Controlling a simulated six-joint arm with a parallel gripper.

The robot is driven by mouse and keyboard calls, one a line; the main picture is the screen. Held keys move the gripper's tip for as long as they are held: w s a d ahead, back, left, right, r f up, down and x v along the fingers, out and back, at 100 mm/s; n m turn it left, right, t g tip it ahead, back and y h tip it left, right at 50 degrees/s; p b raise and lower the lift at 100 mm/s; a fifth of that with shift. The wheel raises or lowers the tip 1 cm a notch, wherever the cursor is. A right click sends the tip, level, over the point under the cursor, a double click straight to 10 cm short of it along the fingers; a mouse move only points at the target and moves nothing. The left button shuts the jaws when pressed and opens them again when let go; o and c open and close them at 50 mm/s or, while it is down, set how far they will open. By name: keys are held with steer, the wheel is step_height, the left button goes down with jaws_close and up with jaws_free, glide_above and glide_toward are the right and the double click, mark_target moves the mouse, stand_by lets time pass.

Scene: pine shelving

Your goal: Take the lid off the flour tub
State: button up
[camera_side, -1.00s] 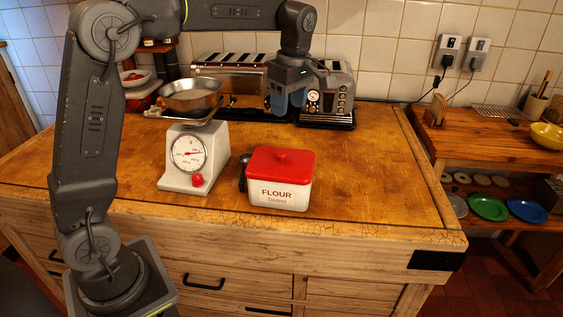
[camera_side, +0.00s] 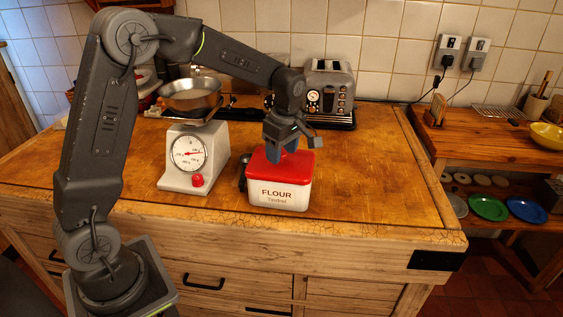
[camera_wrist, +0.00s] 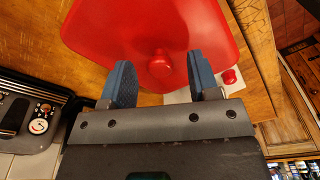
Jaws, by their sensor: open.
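The flour tub (camera_side: 279,195) stands upright on the wooden worktop, white with FLOUR printed on its front. Its red lid (camera_side: 303,168) is on it. In the wrist view the red lid (camera_wrist: 130,25) fills the upper part, with its round red knob (camera_wrist: 160,63) near the middle. My gripper (camera_side: 283,155) is over the lid in the side view and hides the knob there. In the wrist view my gripper (camera_wrist: 160,75) is open, with one blue finger on each side of the knob and a gap on both sides. It holds nothing.
A white kitchen scale (camera_side: 188,160) with a metal bowl (camera_side: 191,95) stands left of the tub. A dark spoon-like utensil (camera_side: 242,175) lies between them. A toaster (camera_side: 329,90) stands behind. The worktop right of the tub is clear.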

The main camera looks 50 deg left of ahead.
steer(key=shift+f, duration=0.25)
steer(key=shift+c, duration=0.4)
steer(key=c, duration=0.9)
steer(key=shift+r, duration=0.15)
